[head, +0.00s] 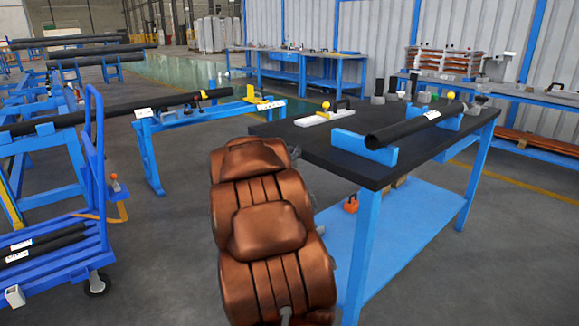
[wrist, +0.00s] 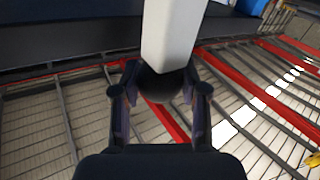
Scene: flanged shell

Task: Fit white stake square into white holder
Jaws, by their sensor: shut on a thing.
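In the wrist view, the white stake (wrist: 172,35) is a pale square-sided bar that runs up out of the top edge. A dark rounded part (wrist: 165,85) shows at its lower end. My gripper (wrist: 160,90) is shut on this end, with one finger at each side. The far end of the stake is out of view. In the head view, my copper-coloured arm hides the gripper and stake. A small white square-ended piece (head: 14,296) shows at the blue cart's front; it may be the white holder, but I cannot tell for sure.
A black-topped table (head: 345,165) with blue legs stands close to my arm's right. It bears a black pipe (head: 410,128) on blue supports and a white plate (head: 325,117) with a yellow knob. A blue cart (head: 95,225) stands at left. Grey floor between is clear.

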